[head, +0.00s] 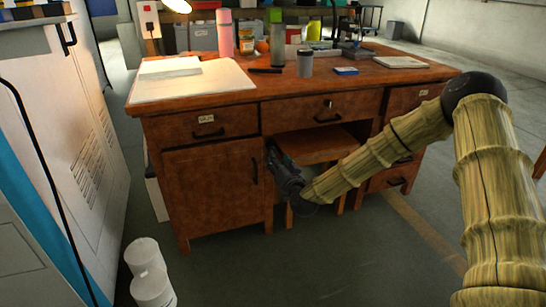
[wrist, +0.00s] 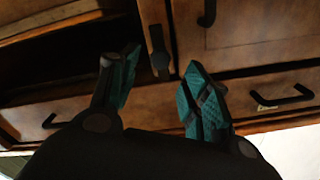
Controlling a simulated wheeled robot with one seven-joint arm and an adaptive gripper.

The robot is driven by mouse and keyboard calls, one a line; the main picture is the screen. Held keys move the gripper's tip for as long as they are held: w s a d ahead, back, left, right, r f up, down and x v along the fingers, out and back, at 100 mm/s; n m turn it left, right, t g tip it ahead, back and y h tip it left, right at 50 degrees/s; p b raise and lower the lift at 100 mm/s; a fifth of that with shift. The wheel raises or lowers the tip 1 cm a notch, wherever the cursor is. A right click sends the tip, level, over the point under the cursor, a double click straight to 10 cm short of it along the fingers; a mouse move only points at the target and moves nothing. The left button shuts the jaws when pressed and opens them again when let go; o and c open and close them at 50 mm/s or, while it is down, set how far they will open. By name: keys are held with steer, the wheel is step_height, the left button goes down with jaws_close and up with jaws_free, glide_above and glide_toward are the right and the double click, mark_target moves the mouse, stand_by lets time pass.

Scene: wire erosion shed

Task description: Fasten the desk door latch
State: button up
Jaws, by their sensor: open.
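The wooden desk (head: 335,79) has a door (head: 200,187) at its lower left, with a dark vertical handle (head: 254,170) near its right edge. The door looks flush or nearly so with the desk front. In the wrist view, which is upside down, the door (wrist: 265,25) and its handle (wrist: 207,12) are at upper right. A small dark knob (wrist: 160,64), perhaps the latch, sits on the post beside the door. My open, empty gripper (wrist: 163,62) has the knob between its teal fingers in the picture; contact cannot be told.
Drawers (head: 206,125) run above the door. A wooden stool (head: 322,147) stands in the kneehole behind my gripper. White rolls (head: 150,280) stand on the floor at lower left, and a white cabinet (head: 75,120) is at left. The floor before the door is clear.

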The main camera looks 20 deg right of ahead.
steer(key=w+b, duration=0.1)
steer(key=w, duration=0.5)
steer(key=shift+a+b, duration=0.15)
steer(key=shift+b, duration=0.25)
steer(key=shift+w, duration=0.1)
steer(key=c, duration=1.1)
